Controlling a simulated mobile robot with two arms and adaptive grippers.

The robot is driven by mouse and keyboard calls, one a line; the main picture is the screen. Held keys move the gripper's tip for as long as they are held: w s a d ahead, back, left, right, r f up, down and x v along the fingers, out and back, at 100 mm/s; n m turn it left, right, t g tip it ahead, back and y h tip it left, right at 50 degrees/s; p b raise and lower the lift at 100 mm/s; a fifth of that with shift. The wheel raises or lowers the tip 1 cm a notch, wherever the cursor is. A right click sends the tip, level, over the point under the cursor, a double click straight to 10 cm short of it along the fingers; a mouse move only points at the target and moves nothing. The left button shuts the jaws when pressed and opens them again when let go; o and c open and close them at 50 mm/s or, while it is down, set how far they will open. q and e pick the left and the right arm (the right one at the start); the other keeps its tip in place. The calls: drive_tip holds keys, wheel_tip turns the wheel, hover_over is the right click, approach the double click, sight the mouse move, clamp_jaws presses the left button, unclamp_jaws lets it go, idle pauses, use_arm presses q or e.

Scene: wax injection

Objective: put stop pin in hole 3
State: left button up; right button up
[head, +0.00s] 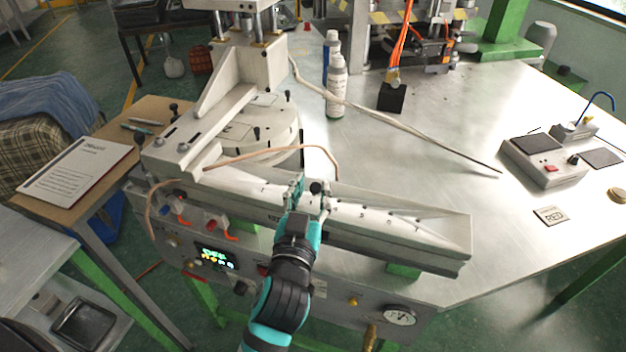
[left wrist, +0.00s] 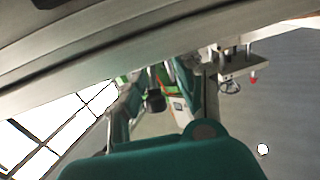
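The stop pin, with a round black knob (head: 316,187), stands at the pale numbered rail (head: 440,229) on the front of the machine. Its lower part is hidden, so I cannot tell which hole it is over or in. My left gripper (head: 311,194) is around the knob, with one finger on each side and gaps between, so it looks open. In the left wrist view the dark knob (left wrist: 155,100) shows between the spread fingers (left wrist: 153,98). The gripper hides the rail's numbers near the pin; hole 3 cannot be made out. My right gripper is not in view.
A round platen (head: 265,125) and its white frame stand behind the rail. A copper-coloured tube (head: 270,153) arches close behind the gripper. A bottle (head: 337,90) stands farther back. A grey control box (head: 541,165) is at the right. The metal table between is mostly free.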

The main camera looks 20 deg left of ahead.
use_arm(q)
drive_tip(key=shift+n, duration=0.5)
drive_tip(key=shift+s+d+f, duration=0.1)
drive_tip(key=shift+s+d, duration=0.15)
drive_tip(key=shift+s, duration=0.95)
drive_tip(key=shift+s+d+f, duration=0.1)
drive_tip(key=shift+s+d, duration=0.1)
drive_tip(key=shift+s, duration=1)
drive_tip(key=shift+f, duration=0.1)
